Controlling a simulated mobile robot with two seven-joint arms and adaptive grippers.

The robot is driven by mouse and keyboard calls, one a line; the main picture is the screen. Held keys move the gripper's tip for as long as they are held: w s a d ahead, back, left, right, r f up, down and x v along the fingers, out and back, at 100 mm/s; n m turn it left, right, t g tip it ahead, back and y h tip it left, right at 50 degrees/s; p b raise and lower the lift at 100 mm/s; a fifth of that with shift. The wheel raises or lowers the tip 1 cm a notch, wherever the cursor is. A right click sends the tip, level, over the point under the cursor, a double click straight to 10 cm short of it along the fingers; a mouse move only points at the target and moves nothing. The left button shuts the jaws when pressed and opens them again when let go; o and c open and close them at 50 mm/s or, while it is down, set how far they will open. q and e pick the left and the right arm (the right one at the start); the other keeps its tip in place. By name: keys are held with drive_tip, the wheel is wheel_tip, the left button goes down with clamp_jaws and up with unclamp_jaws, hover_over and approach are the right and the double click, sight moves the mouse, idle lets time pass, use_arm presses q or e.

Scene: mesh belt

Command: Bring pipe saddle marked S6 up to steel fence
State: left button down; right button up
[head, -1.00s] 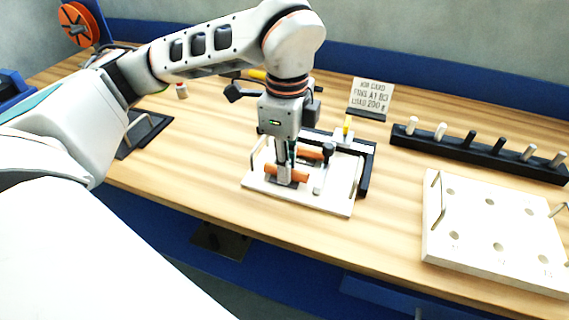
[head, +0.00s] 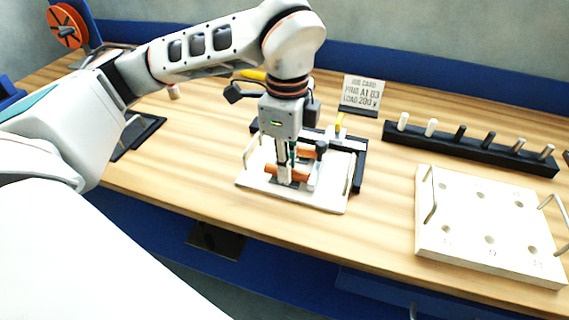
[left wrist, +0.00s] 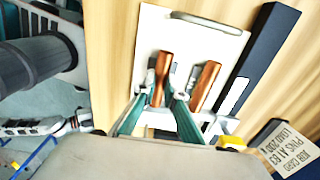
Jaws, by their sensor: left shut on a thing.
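My left gripper (head: 288,180) reaches straight down over a white plate (head: 325,202) with wire handles. Two copper-coloured round pieces lie at the plate, a near one (head: 271,170) and a far one (head: 304,151). In the left wrist view the teal fingers (left wrist: 160,97) stand either side of the left copper piece (left wrist: 162,72), which I take as the pipe saddle; the other piece (left wrist: 206,86) lies to its right. No S6 mark is legible. A dark L-shaped fence (head: 359,176) borders the plate's right and back; it also shows in the left wrist view (left wrist: 262,45). My right gripper is not in view.
A card (head: 362,91) stands behind the fence. A black rack of pegs (head: 470,150) and a pale board with holes and handles (head: 465,215) are to the right. An orange reel (head: 66,26) is at the far left. Bare wood lies between the plate and the board.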

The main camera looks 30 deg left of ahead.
use_arm(q)
drive_tip(key=c, duration=2)
unclamp_jaws()
wheel_tip(320, 180, up, 12)
